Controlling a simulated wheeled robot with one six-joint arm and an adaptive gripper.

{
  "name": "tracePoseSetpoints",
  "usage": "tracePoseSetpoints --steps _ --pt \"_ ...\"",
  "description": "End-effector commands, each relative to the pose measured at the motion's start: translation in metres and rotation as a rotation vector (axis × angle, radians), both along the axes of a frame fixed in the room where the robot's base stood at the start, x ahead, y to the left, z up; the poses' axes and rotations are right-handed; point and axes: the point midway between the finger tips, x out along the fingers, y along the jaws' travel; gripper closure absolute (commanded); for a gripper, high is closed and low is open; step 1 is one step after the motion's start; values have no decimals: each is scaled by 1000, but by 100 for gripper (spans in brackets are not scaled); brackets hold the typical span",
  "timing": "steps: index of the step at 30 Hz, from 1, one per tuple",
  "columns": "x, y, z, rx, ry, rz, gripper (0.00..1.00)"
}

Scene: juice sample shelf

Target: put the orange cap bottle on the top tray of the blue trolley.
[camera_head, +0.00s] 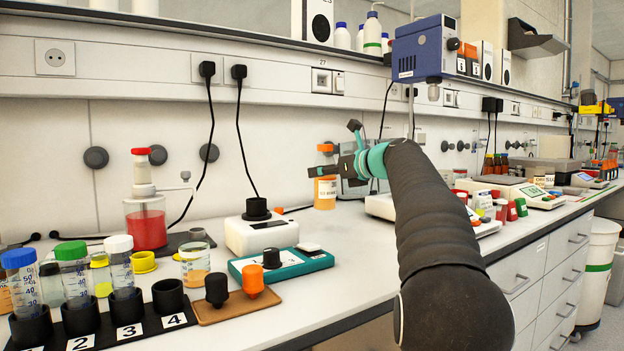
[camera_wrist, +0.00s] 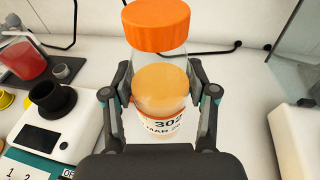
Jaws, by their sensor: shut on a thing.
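The orange cap bottle (camera_wrist: 158,110) is clear, with orange contents and a white label with dark print. My gripper (camera_wrist: 160,97) is shut on it, with one finger on each side below the cap. In the head view the bottle (camera_head: 325,192) is upright near the back of the white bench, and my gripper (camera_head: 326,162) reaches it from the right. I cannot tell whether its base touches the bench. The blue trolley does not show in either view.
Left of the bottle stand a white device (camera_head: 262,235) with a black top and a teal block (camera_head: 305,262). A rack (camera_head: 100,330) with several tubes is at front left. A white balance (camera_head: 380,206) is to the right.

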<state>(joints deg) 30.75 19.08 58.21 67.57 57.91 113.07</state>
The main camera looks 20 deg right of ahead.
Motion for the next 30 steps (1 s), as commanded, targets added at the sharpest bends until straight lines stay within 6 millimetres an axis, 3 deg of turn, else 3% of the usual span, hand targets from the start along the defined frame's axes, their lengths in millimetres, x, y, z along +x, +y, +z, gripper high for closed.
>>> tracePoseSetpoints --steps 4,12,30 --pt "2 -27 19 0 -1 -3 96" --pt "4 -51 30 -2 -2 -2 96" --pt "5 -71 43 0 -1 -1 96"
